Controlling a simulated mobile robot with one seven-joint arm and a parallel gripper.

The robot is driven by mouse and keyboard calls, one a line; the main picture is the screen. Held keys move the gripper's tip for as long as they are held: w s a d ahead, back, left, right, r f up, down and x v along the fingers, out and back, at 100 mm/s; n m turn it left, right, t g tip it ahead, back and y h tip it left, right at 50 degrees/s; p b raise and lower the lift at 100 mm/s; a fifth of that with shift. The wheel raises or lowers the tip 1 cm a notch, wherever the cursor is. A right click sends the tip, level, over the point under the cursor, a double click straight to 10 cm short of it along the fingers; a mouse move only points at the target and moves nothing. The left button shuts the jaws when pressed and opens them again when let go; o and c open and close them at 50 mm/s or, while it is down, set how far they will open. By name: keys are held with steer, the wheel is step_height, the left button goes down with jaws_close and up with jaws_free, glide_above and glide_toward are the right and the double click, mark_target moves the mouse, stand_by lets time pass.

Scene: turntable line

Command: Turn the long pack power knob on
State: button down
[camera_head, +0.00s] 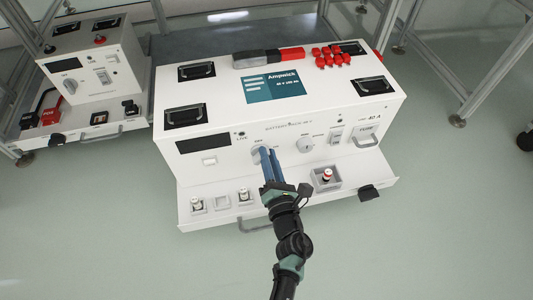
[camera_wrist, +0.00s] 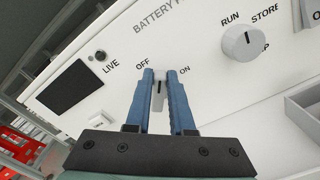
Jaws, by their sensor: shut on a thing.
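The white power knob (camera_wrist: 158,94) sits on the front panel of the long white battery pack (camera_head: 222,141), between the printed words OFF and ON. My gripper (camera_wrist: 158,74) has its two blue fingers on either side of this knob, closed on it. The knob's dark mark stands roughly upright in the wrist view, seemingly between the two words; its exact setting is hard to tell. In the head view my gripper (camera_head: 265,151) reaches the panel from below, and its fingers hide part of the knob (camera_head: 256,157).
A RUN/STORE knob (camera_wrist: 242,43) is to the right on the same panel. A dark display (camera_wrist: 69,86) is to the left. A lower shelf (camera_head: 290,207) with terminals juts out below my gripper. A smaller white unit (camera_head: 93,69) stands at the left.

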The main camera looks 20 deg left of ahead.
steer(key=m, duration=0.3)
steer(key=f+m+p, duration=0.1)
steer(key=m, duration=0.1)
steer(key=shift+w+d+m, duration=0.15)
steer(key=shift+d+m, duration=0.15)
steer(key=shift+d, duration=0.05)
steer(key=m, duration=0.2)
steer(key=f+m, duration=0.1)
steer(key=m, duration=0.1)
steer(key=shift+m+p, duration=0.3)
steer(key=shift+p, duration=0.05)
steer(key=shift+f, duration=0.1)
steer(key=c, duration=0.8)
jaws_free()
steer(key=shift+d, duration=0.15)
steer(key=p+v, duration=0.6)
steer(key=v, duration=0.6)
steer(key=shift+s+d, duration=0.2)
steer(key=shift+s, duration=0.15)
